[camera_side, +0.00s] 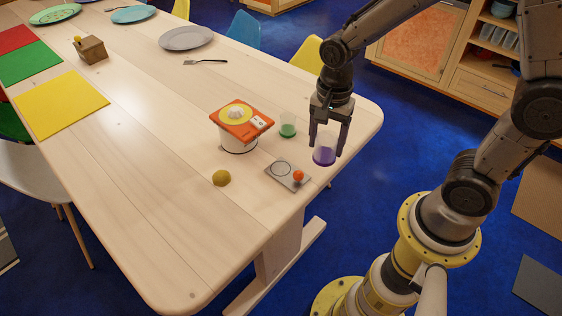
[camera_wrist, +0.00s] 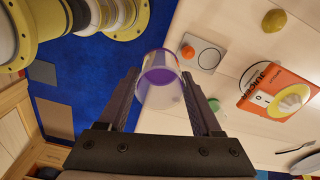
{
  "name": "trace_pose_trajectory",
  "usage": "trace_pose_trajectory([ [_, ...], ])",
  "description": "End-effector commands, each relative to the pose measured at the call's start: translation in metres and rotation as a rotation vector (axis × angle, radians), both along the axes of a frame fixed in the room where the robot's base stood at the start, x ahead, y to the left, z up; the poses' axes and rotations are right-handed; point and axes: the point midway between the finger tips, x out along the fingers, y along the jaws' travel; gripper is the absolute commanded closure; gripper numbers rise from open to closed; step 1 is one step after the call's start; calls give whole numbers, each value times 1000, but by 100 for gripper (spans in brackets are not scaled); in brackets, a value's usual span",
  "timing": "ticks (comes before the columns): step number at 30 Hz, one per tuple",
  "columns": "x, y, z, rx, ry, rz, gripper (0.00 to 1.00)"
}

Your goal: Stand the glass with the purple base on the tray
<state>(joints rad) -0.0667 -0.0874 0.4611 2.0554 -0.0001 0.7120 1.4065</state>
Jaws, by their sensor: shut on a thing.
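The glass with the purple base (camera_side: 324,154) is clear with a purple bottom. My gripper (camera_side: 328,128) is shut on it and holds it upright near the table's right edge. In the wrist view the glass (camera_wrist: 162,82) sits between both fingers of my gripper (camera_wrist: 164,104). The small grey tray (camera_side: 281,181) lies on the table, left of and nearer the camera than the glass. An orange ball (camera_side: 298,175) rests at one end of the tray, beside a circle outline. The tray also shows in the wrist view (camera_wrist: 195,60).
An orange and white juicer (camera_side: 240,127) and a glass with a green base (camera_side: 287,126) stand behind the tray. A brownish-yellow fruit (camera_side: 221,178) lies left of the tray. Plates, a fork (camera_side: 205,62) and coloured mats are farther back. The table's near part is clear.

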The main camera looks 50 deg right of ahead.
Motion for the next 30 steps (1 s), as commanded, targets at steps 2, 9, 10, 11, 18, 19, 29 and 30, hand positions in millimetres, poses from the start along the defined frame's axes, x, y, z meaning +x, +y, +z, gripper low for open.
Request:
trace_pose_trajectory([
  [2,15,1,-8,0,4,1,94],
  [9,68,4,-31,0,2,0,94],
  [10,74,4,-34,0,1,0,94],
  [11,80,5,-37,0,2,0,94],
  [18,112,7,-77,0,3,0,94],
  [19,115,7,-80,0,1,0,94],
  [29,129,8,-100,0,3,0,94],
  [30,128,8,-106,0,4,0,94],
])
